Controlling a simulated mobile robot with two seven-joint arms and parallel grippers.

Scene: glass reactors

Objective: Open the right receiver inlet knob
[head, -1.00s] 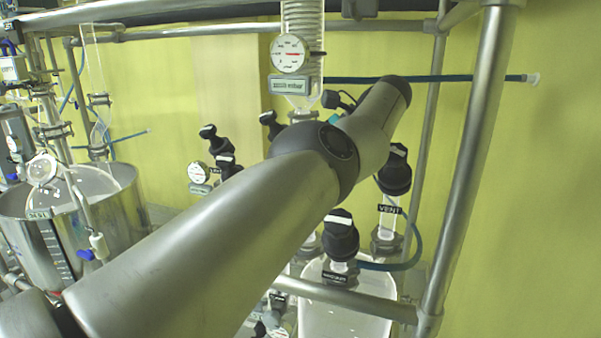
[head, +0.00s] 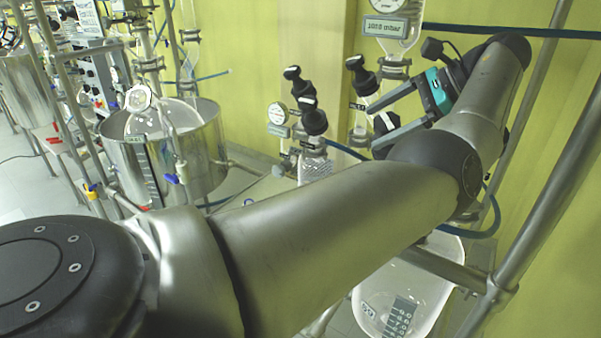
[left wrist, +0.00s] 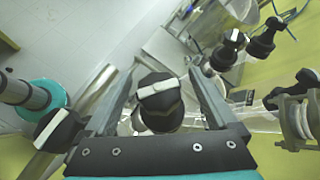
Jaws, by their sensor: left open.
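A black knob with a white bar on its top (left wrist: 158,100) stands between the two fingers of my left gripper (left wrist: 163,73) in the left wrist view. In the head view my left gripper (head: 373,130) reaches left from my forearm, its fingers apart around a black knob (head: 385,122) that they partly hide. I see no clear contact with either finger. Another black knob (head: 361,75) stands just behind and left, above a small label (head: 357,106) that seems to read INLET. Which knob is the right receiver inlet is not certain. My right gripper is out of view.
More black knobs (head: 314,121) stand left of the gripper by a round gauge (head: 278,113). A glass vessel (head: 420,290) hangs below my forearm. Metal frame tubes (head: 540,170) and blue hoses run close on the right. A steel pot (head: 200,150) stands at left.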

